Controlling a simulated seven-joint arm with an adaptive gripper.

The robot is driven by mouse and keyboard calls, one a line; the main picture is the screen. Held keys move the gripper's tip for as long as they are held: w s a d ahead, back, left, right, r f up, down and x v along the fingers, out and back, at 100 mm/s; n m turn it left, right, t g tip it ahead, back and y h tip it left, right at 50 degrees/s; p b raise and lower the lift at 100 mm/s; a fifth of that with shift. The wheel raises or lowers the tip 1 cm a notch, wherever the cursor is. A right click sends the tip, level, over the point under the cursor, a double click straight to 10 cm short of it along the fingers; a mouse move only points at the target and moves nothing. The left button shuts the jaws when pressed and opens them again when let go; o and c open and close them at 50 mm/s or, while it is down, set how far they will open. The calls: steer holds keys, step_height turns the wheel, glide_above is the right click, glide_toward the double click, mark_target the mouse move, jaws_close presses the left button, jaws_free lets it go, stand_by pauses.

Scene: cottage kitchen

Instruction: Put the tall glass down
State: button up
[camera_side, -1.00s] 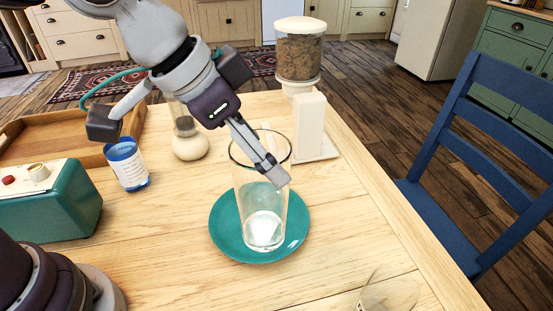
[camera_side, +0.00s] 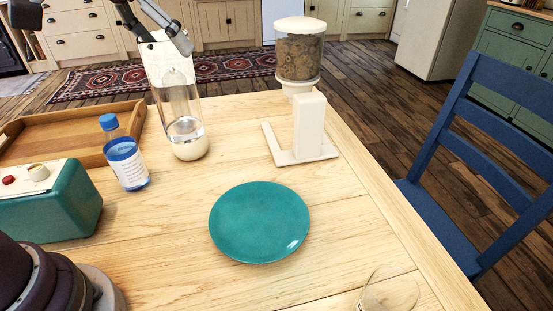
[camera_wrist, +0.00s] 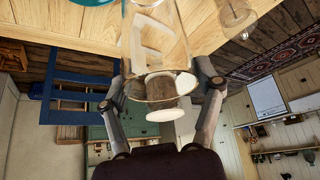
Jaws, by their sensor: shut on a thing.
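The tall clear glass (camera_side: 183,105) is held up at the back left of the table in the side view, in front of a small cream-based jar. My gripper (camera_side: 166,28) is at its upper end, partly cut off by the top edge. In the wrist view, the glass (camera_wrist: 156,40) lies between the two fingers of my gripper (camera_wrist: 162,85), which are shut on it. Whether the glass's base touches the table cannot be told. The teal plate (camera_side: 260,222) is empty, and its edge shows in the wrist view (camera_wrist: 92,2).
The cream-based jar (camera_side: 190,150) is close to the glass. A blue-capped bottle (camera_side: 128,165), wooden tray (camera_side: 60,140) and teal appliance (camera_side: 50,205) are left. A food dispenser (camera_side: 300,55) stands at the back; another clear glass (camera_side: 388,293) is at the front edge. Table around the plate is clear.

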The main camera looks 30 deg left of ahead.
step_height(320, 180, up, 6)
steer(key=s+a+n+g+y, duration=0.1)
steer(key=s+a+n+y, duration=0.35)
steer(key=a, duration=0.75)
steer(key=s+a+n+g+y, duration=0.1)
steer(key=s+a+n+g, duration=0.1)
steer(key=s+a+n, duration=0.75)
step_height(320, 180, down, 22)
steer(key=w+a+m, duration=0.2)
steer(key=shift+w+a+m, duration=0.15)
steer(key=shift+a+m, duration=0.1)
steer(key=shift+m, duration=0.05)
steer(key=shift+f+h, duration=0.1)
steer(key=shift+h, duration=0.15)
steer(key=o, duration=1.2)
steer(key=shift+f, duration=0.1)
steer(key=shift+o, duration=0.2)
